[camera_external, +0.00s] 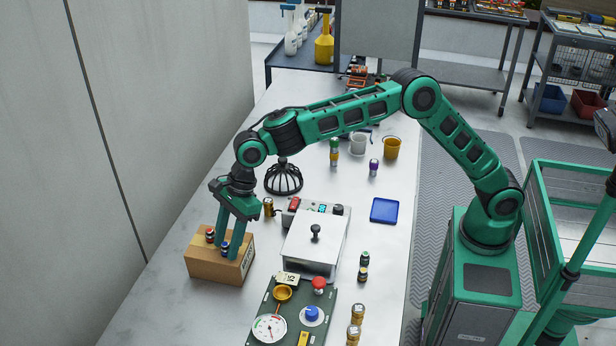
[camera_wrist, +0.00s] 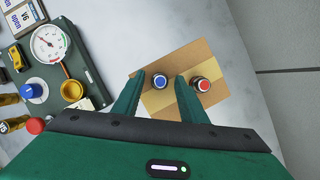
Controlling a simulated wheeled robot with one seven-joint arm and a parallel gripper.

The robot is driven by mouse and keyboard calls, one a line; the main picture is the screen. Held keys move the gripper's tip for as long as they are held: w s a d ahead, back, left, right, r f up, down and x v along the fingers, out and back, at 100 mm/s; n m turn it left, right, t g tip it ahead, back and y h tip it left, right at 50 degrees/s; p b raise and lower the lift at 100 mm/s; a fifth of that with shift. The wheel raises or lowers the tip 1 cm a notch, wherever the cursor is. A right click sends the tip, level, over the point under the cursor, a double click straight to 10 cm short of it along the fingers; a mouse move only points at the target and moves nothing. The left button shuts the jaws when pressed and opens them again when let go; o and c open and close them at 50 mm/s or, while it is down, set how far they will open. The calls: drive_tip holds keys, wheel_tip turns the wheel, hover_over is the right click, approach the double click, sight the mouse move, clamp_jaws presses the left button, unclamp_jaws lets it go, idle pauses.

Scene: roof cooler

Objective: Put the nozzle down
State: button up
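My gripper (camera_external: 231,252) points down over a cardboard box (camera_external: 205,268) at the left of the long table. Its fingers (camera_wrist: 160,78) are apart, with a gap on both sides of a small dark piece with a blue top (camera_wrist: 159,79). That blue-topped piece stands upright on the box and also shows in the external view (camera_external: 225,247). A similar piece with a red top (camera_wrist: 201,84) stands on the box outside the right finger in the wrist view. I cannot tell which piece, if either, is the nozzle. Nothing is visibly held.
A green gauge panel (camera_external: 262,337) and a grey lidded box (camera_external: 310,255) stand right of the cardboard box. A black wire cage (camera_external: 284,181) is behind. Small bottles, a blue tray (camera_external: 385,210) and mugs stand further right. A tall wall (camera_external: 140,100) rises at left.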

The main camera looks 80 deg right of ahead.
drive_tip(key=v, duration=1.2)
drive_tip(key=shift+d, duration=0.1)
drive_tip(key=s+d+f+n+h, duration=0.1)
drive_tip(key=s+d+n, duration=0.2)
drive_tip(key=s+d, duration=0.65)
drive_tip(key=s+d+n+h, duration=0.2)
drive_tip(key=s+d+n, duration=0.25)
drive_tip(key=d, duration=1.05)
drive_tip(key=s+d+f+n+h, duration=0.1)
drive_tip(key=s+d+n, duration=0.2)
drive_tip(key=s+d, duration=0.7)
drive_tip(key=s+d+f+n, duration=0.2)
drive_tip(key=s+d+f, duration=0.1)
drive_tip(key=s, duration=0.6)
drive_tip(key=s+d+f+n+g, duration=0.1)
drive_tip(key=s+d+f+n, duration=0.2)
drive_tip(key=s, duration=0.6)
drive_tip(key=s+d+f+n+g, duration=0.1)
drive_tip(key=s+d+f+n, duration=0.2)
drive_tip(key=s, duration=0.6)
drive_tip(key=shift+d+f+y, duration=0.3)
drive_tip(key=shift+d+f, duration=0.3)
drive_tip(key=shift+d, duration=0.55)
drive_tip(key=shift+o, duration=0.4)
